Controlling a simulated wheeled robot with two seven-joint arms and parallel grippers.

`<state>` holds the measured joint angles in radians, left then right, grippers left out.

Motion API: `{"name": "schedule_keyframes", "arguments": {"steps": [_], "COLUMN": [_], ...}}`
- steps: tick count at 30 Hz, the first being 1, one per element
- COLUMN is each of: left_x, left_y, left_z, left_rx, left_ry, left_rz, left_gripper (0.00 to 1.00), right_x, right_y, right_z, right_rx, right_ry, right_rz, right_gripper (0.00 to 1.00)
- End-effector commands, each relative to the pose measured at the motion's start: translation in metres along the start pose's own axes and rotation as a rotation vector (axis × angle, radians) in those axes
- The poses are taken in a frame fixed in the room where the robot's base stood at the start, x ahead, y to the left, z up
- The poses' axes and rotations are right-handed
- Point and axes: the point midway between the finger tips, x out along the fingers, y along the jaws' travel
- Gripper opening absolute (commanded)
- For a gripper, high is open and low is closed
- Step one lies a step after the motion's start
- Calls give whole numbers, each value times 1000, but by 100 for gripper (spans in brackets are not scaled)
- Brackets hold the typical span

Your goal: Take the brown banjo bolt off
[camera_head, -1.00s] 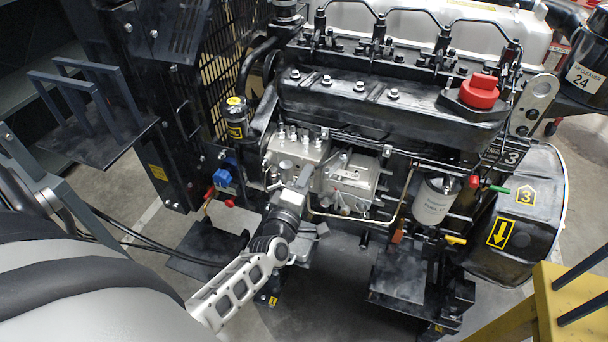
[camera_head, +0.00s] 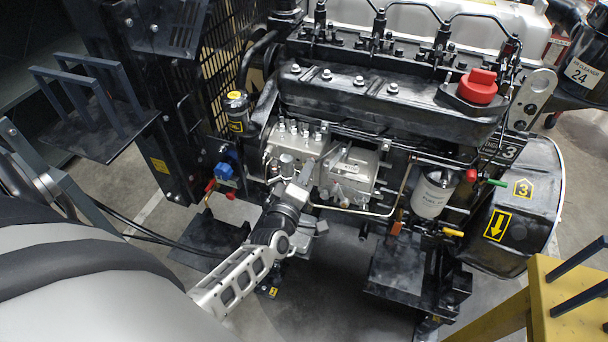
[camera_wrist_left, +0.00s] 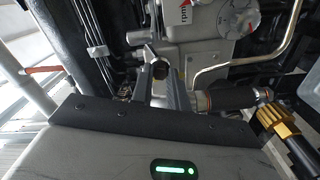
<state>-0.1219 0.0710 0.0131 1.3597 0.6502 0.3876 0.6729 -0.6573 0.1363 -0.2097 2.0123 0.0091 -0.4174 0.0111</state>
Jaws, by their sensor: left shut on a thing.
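My left gripper (camera_head: 303,178) reaches up to the front of the silver injection pump (camera_head: 347,172) on the black engine. My right gripper is not in view.
A bent metal pipe (camera_head: 375,211) runs just right of the gripper. A white filter (camera_head: 433,193) hangs farther right. A blue fitting with red taps (camera_head: 224,172) is at left. A brass-coloured fitting (camera_wrist_left: 277,119) shows at right in the wrist view. A yellow stand (camera_head: 560,305) is at lower right.

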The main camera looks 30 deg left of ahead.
Motion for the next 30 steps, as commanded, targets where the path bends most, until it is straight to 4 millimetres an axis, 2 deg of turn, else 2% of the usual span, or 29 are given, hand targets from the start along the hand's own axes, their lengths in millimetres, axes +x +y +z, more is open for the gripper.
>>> {"name": "schedule_keyframes", "arguments": {"steps": [1,4,7,17,30], "left_x": [0,0,0,-4,-31], "left_y": [-3,-4,1,1,1], "left_z": [1,1,0,0,0], "left_rx": [-102,-338,-313,-309,-307], "left_ry": [0,0,1,0,0], "left_rz": [4,5,2,1,1], "left_gripper": [0,0,0,0,0], "right_x": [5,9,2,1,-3], "right_y": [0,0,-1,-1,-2], "right_z": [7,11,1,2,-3], "right_rx": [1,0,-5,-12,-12], "right_ry": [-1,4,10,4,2], "right_rz": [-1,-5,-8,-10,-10], "right_gripper": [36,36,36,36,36]}}
